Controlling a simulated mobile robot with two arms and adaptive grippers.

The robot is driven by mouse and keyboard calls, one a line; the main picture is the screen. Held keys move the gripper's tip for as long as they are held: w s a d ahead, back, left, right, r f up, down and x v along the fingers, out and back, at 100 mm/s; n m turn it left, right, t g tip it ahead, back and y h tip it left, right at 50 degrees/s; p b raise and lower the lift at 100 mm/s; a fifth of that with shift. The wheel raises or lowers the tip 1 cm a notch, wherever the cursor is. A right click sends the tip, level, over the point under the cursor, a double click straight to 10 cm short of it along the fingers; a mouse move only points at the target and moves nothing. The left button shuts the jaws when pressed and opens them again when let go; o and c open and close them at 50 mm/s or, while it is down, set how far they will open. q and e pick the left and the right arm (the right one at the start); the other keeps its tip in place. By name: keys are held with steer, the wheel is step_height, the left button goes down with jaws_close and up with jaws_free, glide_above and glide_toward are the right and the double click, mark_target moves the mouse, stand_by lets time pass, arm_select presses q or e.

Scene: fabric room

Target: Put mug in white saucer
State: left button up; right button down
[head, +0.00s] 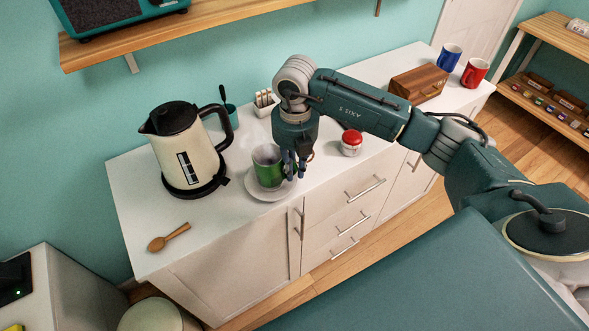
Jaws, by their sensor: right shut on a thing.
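The green mug (267,168) is upright over the white saucer (262,192) near the front edge of the white counter. It looks to be inside the saucer's rim, but I cannot tell whether its base touches the saucer. My right gripper (292,168) points down and is shut on the mug's right side. The fingers hide that side of the mug and part of the saucer. My left gripper is not in view.
A cream kettle (187,155) with a black base stands left of the saucer. A wooden spoon (169,237) lies front left. A red-lidded jar (351,142) is to the right. A wooden box (417,85), a blue mug (449,57) and a red mug (475,72) stand far right.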

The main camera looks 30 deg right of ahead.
steer(key=shift+f, duration=0.65)
steer(key=shift+f, duration=0.2)
steer(key=c, duration=1.7)
jaws_free()
steer(key=shift+r, duration=0.1)
